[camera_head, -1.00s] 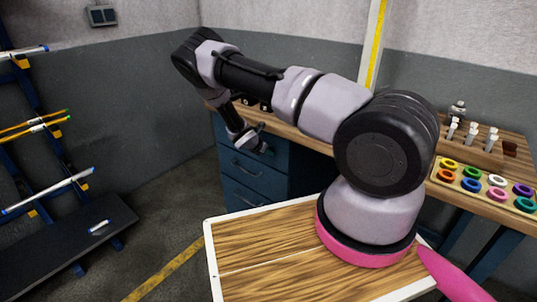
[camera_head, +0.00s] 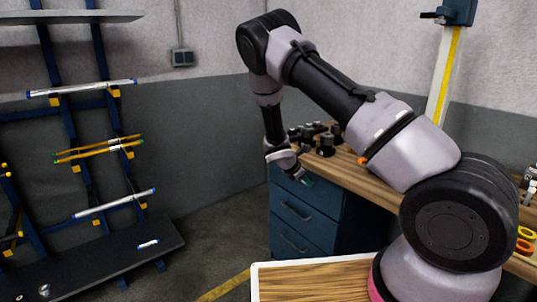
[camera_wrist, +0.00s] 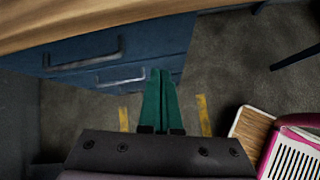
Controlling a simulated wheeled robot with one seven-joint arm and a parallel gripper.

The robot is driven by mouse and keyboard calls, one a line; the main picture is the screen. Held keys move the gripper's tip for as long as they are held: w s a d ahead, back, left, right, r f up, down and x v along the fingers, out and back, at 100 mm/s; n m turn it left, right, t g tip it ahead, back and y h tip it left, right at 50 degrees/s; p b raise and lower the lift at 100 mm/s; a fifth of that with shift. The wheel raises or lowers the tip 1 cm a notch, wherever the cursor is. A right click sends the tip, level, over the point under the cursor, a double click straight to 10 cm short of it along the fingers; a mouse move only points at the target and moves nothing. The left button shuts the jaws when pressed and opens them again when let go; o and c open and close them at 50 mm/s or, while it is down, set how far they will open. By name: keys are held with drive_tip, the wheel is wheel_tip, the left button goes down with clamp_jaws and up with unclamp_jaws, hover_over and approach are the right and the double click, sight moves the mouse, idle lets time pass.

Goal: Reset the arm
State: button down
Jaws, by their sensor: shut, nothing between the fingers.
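My gripper (camera_head: 304,178) hangs at the end of my bent arm, in front of the blue drawer cabinet in the head view. In the wrist view its two green fingers (camera_wrist: 160,100) lie together with nothing between them. The fingers point toward the floor and the drawer fronts, and no object touches them. My arm rises from the pink-ringed base at the lower right, reaches up and left, then bends down to the gripper.
A blue drawer cabinet (camera_head: 302,222) stands under the wooden workbench (camera_head: 372,180), which carries several dark tool holders (camera_head: 326,143). A rack with bars (camera_head: 88,150) and a dark shelf (camera_head: 100,262) stands at the left. The floor (camera_head: 205,240) between them is clear.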

drive_tip(key=s+d+r+m+y, duration=0.2)
drive_tip(key=s+r+m, duration=0.25)
drive_tip(key=r, duration=0.45)
drive_tip(key=s+d+r+m+g+y, duration=0.1)
drive_tip(key=s+r+m, duration=0.2)
drive_tip(key=r+m, duration=0.5)
drive_tip(key=s+d+r+m+y, duration=0.2)
drive_tip(key=s+r+m, duration=0.1)
drive_tip(key=r, duration=0.8)
drive_tip(key=s+a+r+m+t+y, duration=0.1)
drive_tip(key=s+r+m+t+y, duration=0.1)
drive_tip(key=s+r+m, duration=0.3)
drive_tip(key=s+a+r+m+t+y, duration=0.1)
drive_tip(key=s+r+m, duration=0.4)
drive_tip(key=s+r, duration=0.6)
drive_tip(key=s+a+y, duration=0.1)
drive_tip(key=s, duration=0.6)
drive_tip(key=shift+t, duration=0.4)
drive_tip(key=shift+r, duration=0.1)
